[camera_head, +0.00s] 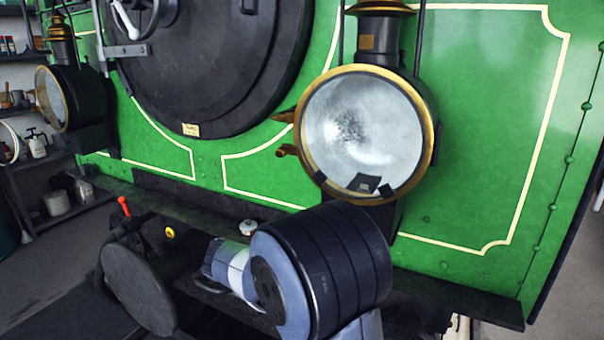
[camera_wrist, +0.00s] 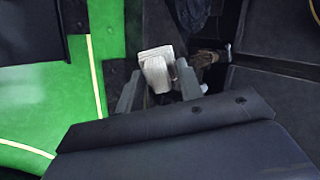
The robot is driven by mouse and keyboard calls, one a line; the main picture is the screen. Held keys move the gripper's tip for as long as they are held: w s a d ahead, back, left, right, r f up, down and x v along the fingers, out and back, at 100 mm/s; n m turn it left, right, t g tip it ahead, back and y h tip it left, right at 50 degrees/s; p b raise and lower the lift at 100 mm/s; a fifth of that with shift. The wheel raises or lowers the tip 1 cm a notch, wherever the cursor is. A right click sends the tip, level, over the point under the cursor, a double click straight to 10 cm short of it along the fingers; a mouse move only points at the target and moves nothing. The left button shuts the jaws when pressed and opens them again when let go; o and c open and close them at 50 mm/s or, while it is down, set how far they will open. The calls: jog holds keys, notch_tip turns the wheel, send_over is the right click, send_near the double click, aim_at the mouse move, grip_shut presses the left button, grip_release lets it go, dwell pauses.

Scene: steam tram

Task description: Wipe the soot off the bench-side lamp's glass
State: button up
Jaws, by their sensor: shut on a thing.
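A large round lamp (camera_head: 362,125) with a brass rim stands on the green tram front, right of centre in the head view. Its glass has a grey, cloudy smudge near the middle. A second brass-rimmed lamp (camera_head: 52,98) is at the far left, seen at an angle; I cannot tell how sooty its glass is. In the wrist view my gripper (camera_wrist: 159,74) has its grey fingers shut on a whitish pad (camera_wrist: 156,54). My arm hides most of the gripper in the head view. Small dark pieces overlap the right lamp's lower edge; I cannot tell what they are.
A dark round boiler door (camera_head: 215,60) sits between the lamps. A dark ledge (camera_head: 150,205) runs below them, with a round buffer (camera_head: 138,290) under it. Shelves (camera_head: 50,215) with bottles and pots stand at the left. The floor at lower left is clear.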

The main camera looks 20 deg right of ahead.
notch_tip(320, 180, up, 14)
jog(key=d+r+n+t+h+p, duration=0.1)
jog(key=d+n+t+h+p, duration=0.1)
jog(key=n+t+h, duration=0.15)
jog(key=t+h+p, duration=0.1)
jog(key=t+h, duration=0.1)
jog(key=t, duration=0.2)
send_near(327, 138)
jog(key=shift+p+x, duration=0.7)
jog(key=shift+x, duration=1.6)
jog(key=shift+x, duration=0.9)
jog(key=shift+s, duration=0.1)
